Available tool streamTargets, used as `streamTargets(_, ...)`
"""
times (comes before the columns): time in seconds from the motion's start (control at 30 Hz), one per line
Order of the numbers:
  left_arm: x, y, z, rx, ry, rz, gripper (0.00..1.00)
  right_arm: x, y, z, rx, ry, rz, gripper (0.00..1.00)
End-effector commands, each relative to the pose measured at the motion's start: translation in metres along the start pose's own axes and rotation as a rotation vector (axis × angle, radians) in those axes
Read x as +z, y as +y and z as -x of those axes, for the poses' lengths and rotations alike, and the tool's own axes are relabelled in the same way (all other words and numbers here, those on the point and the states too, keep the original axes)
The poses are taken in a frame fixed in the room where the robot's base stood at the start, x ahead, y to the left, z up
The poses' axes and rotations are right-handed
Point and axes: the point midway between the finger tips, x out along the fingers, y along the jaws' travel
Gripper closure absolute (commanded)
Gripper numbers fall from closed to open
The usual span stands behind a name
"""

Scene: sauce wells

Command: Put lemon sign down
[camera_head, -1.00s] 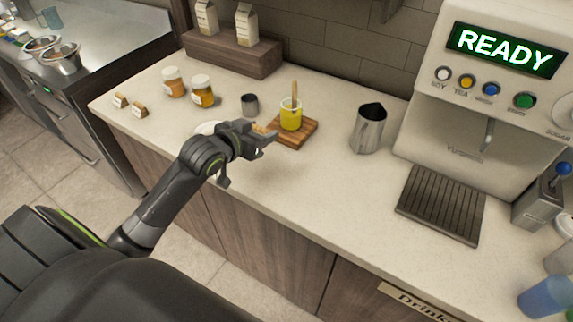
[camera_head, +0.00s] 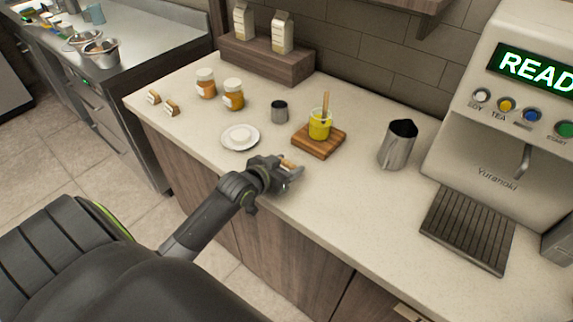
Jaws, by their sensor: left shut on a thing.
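My left gripper (camera_head: 289,177) is shut on a small light-brown wooden piece, which I take to be the lemon sign (camera_head: 288,164). Its face and any lettering cannot be read, and the fingers hide part of it. The gripper is over the front part of the pale counter (camera_head: 340,210), in front of the wooden board and right of the white saucer. I cannot tell whether the sign touches the counter. Two similar small wooden signs (camera_head: 154,97) (camera_head: 171,108) stand at the counter's left end. My right gripper is not in view.
A yellow jar (camera_head: 319,128) with a stick stands on the wooden board (camera_head: 318,148). The saucer (camera_head: 240,137), a small metal cup (camera_head: 279,112), two jars (camera_head: 206,84) (camera_head: 233,95) and a metal pitcher (camera_head: 398,146) stand nearby. The counter front right of my gripper is clear.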

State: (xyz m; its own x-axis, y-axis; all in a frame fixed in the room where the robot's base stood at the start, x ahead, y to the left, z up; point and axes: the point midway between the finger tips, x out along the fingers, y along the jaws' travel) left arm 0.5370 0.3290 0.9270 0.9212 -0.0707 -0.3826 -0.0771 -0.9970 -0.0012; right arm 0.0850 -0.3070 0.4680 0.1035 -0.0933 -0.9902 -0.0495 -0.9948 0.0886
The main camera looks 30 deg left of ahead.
Motion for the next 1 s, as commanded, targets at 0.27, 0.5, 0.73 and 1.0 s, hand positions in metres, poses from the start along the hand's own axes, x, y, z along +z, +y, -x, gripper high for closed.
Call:
streamTargets(0.27, 0.002, 0.000, -0.001, 0.000, 0.000, 0.001, 0.24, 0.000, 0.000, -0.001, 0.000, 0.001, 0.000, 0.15)
streamTargets(0.5, 0.001, 0.000, 0.000, 0.000, 0.000, 0.000, 0.24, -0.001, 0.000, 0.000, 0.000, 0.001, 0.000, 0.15)
streamTargets(0.73, -0.001, 0.000, 0.018, 0.000, 0.001, -0.001, 0.24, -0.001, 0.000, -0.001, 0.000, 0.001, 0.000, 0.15)
streamTargets(1.0, 0.000, -0.001, 0.070, 0.000, -0.002, -0.005, 0.24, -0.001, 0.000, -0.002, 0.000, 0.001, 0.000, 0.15)
